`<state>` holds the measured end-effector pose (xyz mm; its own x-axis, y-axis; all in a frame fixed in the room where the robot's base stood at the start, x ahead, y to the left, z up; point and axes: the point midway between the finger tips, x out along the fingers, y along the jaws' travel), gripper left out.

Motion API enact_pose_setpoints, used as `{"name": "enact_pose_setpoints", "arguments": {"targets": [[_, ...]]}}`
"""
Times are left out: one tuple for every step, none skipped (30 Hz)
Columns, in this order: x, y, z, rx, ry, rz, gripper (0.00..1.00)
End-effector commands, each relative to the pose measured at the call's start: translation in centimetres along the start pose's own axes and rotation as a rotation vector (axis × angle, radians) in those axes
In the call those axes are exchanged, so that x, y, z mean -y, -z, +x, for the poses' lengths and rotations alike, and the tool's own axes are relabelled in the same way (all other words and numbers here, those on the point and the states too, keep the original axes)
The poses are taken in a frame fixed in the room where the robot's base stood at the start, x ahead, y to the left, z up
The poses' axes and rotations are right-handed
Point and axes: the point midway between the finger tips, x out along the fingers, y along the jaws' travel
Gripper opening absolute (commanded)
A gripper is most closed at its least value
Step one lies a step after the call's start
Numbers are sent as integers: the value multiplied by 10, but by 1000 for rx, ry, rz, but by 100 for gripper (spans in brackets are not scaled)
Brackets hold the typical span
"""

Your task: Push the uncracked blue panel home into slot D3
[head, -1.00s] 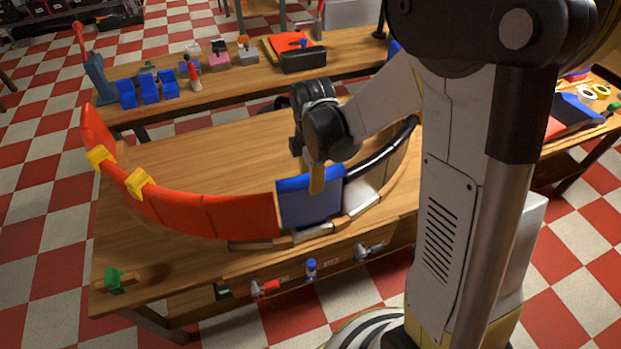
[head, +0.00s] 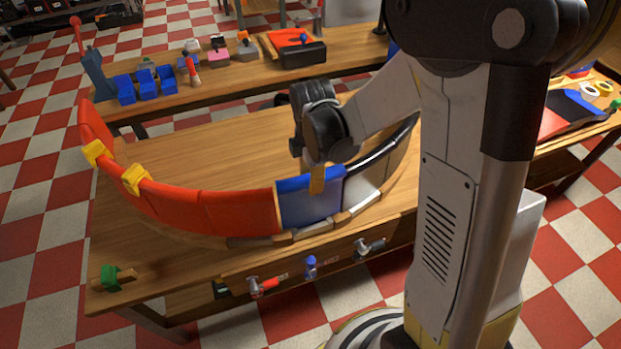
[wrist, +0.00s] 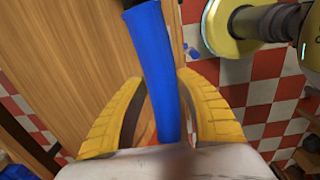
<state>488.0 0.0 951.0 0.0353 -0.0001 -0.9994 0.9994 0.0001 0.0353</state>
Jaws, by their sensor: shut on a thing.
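The blue panel (head: 306,206) stands upright in the curved ring on the workbench, just right of the red panels (head: 200,211). No crack shows on its visible face. My gripper (head: 317,180) is at the panel's top edge, pointing down. In the wrist view its yellow fingers (wrist: 163,108) straddle the blue panel's edge (wrist: 155,65), one on each side, and are shut on it. The panel's lower edge is by the pale base rail (head: 335,226). I cannot read any slot label or tell how fully the panel sits.
Yellow clamps (head: 135,179) grip the red panels at the left. A black-topped, pale ring section (head: 365,190) curves away at right. Blue bins (head: 146,84) stand on the rear bench. Tools (head: 263,287) hang along the front edge, and a green part (head: 116,277) lies front left.

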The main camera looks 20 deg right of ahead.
Motion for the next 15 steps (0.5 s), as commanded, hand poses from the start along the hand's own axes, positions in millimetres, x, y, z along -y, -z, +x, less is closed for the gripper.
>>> {"name": "enact_pose_setpoints", "arguments": {"targets": [[0,0,3,0,0,0,4],[0,0,4,0,0,0,4],[0,0,5,0,0,0,4],[0,0,6,0,0,0,4],[0,0,7,0,0,0,4],[0,0,8,0,0,0,4],[0,0,9,0,0,0,4],[0,0,10,0,0,0,4],[0,0,11,0,0,0,4],[0,0,12,0,0,0,4],[0,0,13,0,0,0,4],[0,0,14,0,0,0,4],[0,0,15,0,0,0,4],[0,0,16,0,0,0,4],[1,0,17,0,0,0,4]]}}
